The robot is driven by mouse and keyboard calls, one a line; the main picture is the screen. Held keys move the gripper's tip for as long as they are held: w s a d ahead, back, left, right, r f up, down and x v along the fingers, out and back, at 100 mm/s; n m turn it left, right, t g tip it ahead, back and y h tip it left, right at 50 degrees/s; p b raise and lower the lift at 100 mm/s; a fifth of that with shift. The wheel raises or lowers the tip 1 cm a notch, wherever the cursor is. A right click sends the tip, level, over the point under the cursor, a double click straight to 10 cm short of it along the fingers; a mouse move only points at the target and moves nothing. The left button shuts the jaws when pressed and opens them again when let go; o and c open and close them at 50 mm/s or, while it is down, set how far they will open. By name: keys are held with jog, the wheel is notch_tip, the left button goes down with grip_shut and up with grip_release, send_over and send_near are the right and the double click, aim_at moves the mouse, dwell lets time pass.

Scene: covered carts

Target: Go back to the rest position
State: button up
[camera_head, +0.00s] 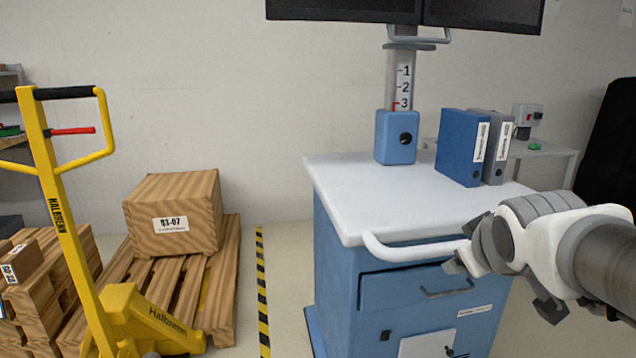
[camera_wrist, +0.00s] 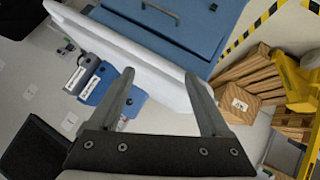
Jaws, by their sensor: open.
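My gripper (camera_head: 455,265) is at the right of the head view, at the front edge of the blue cart (camera_head: 335,265) with a white top (camera_head: 345,190). It is close to the right part of the cart's white push handle (camera_head: 405,251). In the wrist view the two fingers (camera_wrist: 160,75) are spread apart, with the white top's edge and blue cart body beyond them. I see nothing held between them. Whether a finger touches the handle I cannot tell. My wrist hides part of the cart's front right corner.
A blue binder (camera_head: 461,147) and a grey binder (camera_head: 497,147) stand on the cart top beside a blue box (camera_head: 396,137) on the monitor post. A yellow pallet jack (camera_head: 70,230) and a carton (camera_head: 174,214) on a wooden pallet (camera_head: 228,260) are at left. Striped floor tape (camera_head: 262,290) runs between.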

jog(key=s+a+f+m+g+y, duration=0.1)
jog(key=s+a+f+m+g, duration=0.1)
jog(key=s+a+f, duration=0.45)
jog(key=s+a+f+m+g+y, duration=0.1)
jog(key=s+a+m+g+y, duration=0.15)
jog(key=s, duration=0.65)
notch_tip(320, 180, up, 25)
jog(key=p, duration=2.5)
jog(key=shift+f+h, duration=0.15)
jog(key=shift+h, duration=0.2)
